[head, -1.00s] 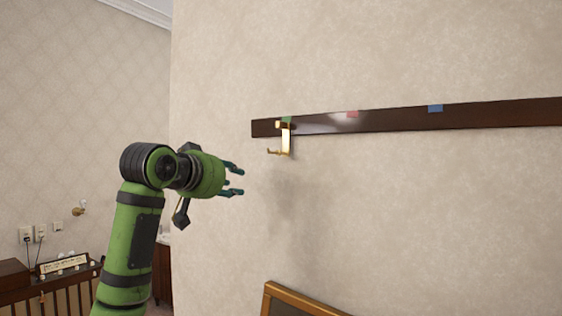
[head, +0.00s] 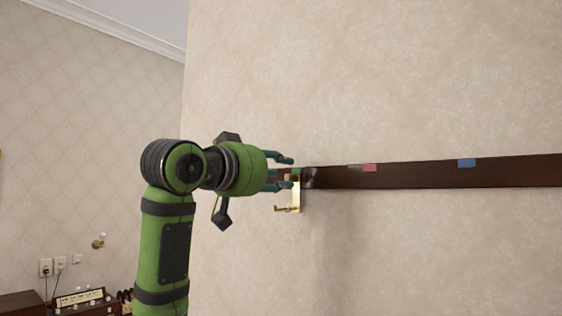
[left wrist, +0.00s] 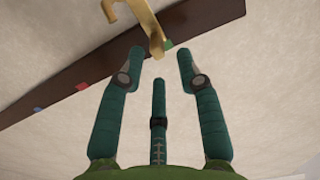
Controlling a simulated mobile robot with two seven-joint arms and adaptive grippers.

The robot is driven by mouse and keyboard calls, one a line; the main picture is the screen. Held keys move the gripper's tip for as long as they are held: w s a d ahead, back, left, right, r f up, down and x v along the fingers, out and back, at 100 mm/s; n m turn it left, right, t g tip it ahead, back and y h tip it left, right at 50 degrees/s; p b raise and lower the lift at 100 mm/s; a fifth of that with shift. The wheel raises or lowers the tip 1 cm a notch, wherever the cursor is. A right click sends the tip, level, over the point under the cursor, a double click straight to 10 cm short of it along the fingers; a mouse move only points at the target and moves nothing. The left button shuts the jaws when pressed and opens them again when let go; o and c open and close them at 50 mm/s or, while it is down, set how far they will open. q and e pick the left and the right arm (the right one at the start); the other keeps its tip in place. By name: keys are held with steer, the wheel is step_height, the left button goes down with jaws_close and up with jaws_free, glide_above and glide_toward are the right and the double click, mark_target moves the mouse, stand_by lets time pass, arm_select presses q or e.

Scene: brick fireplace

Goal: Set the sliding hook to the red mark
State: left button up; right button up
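The brass sliding hook (head: 296,196) hangs on a dark wooden rail (head: 420,177) at the rail's left end, by a green mark (head: 297,171). The red mark (head: 370,168) is on the rail's upper edge to the right of the hook. My left gripper (head: 283,174) is open, its teal fingers just left of the hook. In the left wrist view the spread fingers (left wrist: 159,72) are empty; the hook (left wrist: 148,25) is just beyond their tips, and the red mark (left wrist: 82,87) is to the left. My right gripper is not in view.
A blue mark (head: 467,163) lies on the rail further right than the red one. The wall (head: 400,70) around the rail is bare. A dark cabinet (head: 85,306) with small items stands at the lower left.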

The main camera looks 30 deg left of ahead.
arm_select(q)
steer(key=w, duration=0.2)
steer(key=shift+w+d+f, duration=0.1)
steer(key=shift+w+f, duration=0.2)
steer(key=shift+f, duration=0.05)
steer(key=shift+s+r, duration=0.1)
steer(key=shift+s, duration=0.2)
steer(key=c, duration=0.3)
steer(key=shift+s, duration=0.1)
jaws_close()
steer(key=shift+r, duration=0.1)
steer(key=shift+s+d, duration=0.1)
steer(key=shift+d, duration=0.8)
steer(key=d, duration=0.4)
steer(key=s+d+b, duration=0.1)
steer(key=d, duration=0.3)
steer(key=s+d+b, duration=0.1)
steer(key=d, duration=0.3)
steer(key=shift+d, duration=0.55)
steer(key=shift+a, duration=0.1)
steer(key=shift+o, duration=1)
jaws_free()
steer(key=shift+o, duration=0.5)
steer(key=shift+w, duration=0.2)
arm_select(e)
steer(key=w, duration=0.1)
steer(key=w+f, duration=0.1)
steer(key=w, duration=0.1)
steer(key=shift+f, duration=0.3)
